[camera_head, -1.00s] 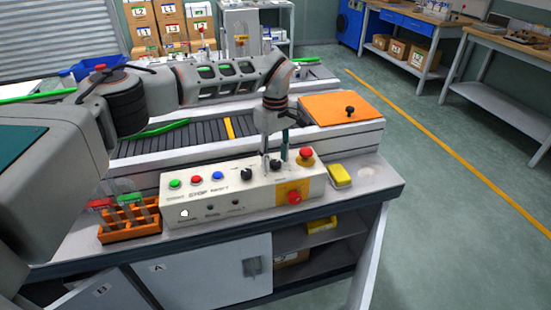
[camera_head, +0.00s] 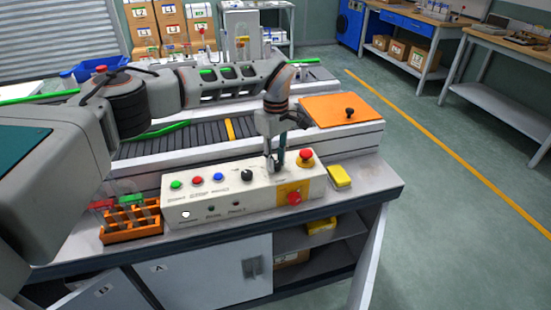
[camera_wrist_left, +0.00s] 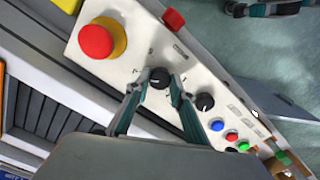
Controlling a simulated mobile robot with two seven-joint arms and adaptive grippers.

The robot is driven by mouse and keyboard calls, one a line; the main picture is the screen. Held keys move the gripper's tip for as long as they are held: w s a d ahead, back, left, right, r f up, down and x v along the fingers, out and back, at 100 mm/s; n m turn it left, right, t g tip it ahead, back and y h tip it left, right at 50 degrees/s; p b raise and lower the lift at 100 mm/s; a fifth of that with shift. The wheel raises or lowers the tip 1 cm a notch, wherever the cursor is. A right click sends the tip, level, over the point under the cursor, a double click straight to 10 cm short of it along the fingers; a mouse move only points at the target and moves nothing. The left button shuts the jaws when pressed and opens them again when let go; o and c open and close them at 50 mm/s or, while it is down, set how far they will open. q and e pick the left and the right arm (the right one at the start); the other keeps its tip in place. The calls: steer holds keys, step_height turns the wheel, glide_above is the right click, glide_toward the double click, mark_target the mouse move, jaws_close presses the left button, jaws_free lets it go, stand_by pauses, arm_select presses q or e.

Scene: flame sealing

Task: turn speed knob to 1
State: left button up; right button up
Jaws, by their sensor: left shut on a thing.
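The control panel (camera_head: 225,200) is a long cream box at the front of the table. Two black knobs sit on its top; their labels are too small to read. My left gripper (camera_head: 275,166) points down and is shut on the right-hand knob, the one nearer the red emergency button. In the left wrist view its fingertips (camera_wrist_left: 160,80) are on both sides of this knob (camera_wrist_left: 159,77). The other black knob (camera_head: 247,175) is free and also shows in the wrist view (camera_wrist_left: 204,102). My right gripper (camera_wrist_left: 268,9) shows only partly, at the wrist view's top edge.
A red mushroom button (camera_head: 305,155) stands close to the right of my left gripper; another red button (camera_head: 294,198) is on the front. Green, red and blue buttons (camera_head: 197,180) lie left. An orange rack (camera_head: 130,231) and a yellow block (camera_head: 340,176) flank the panel.

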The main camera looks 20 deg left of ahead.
arm_select(q)
steer(key=n+p, duration=0.2)
steer(key=n, duration=0.1)
steer(key=shift+r, duration=0.15)
steer(key=n+p, duration=0.2)
steer(key=n, duration=0.3)
steer(key=shift+n, duration=0.4)
steer(key=n+p, duration=0.1)
steer(key=n, duration=0.1)
steer(key=shift+n, duration=0.3)
steer(key=n+p, duration=0.1)
steer(key=n, duration=0.2)
steer(key=shift+n, duration=0.3)
steer(key=n+p, duration=0.1)
steer(key=n, duration=0.3)
steer(key=shift+n, duration=0.3)
steer(key=n, duration=0.2)
steer(key=shift+f+n, duration=0.2)
steer(key=shift+n, duration=0.2)
steer(key=n, duration=0.2)
steer(key=shift+n+p, duration=0.3)
steer(key=shift+p, duration=0.05)
steer(key=shift+n, duration=1)
steer(key=n, duration=0.4)
steer(key=shift+n+p, duration=0.35)
steer(key=shift+n, duration=1.75)
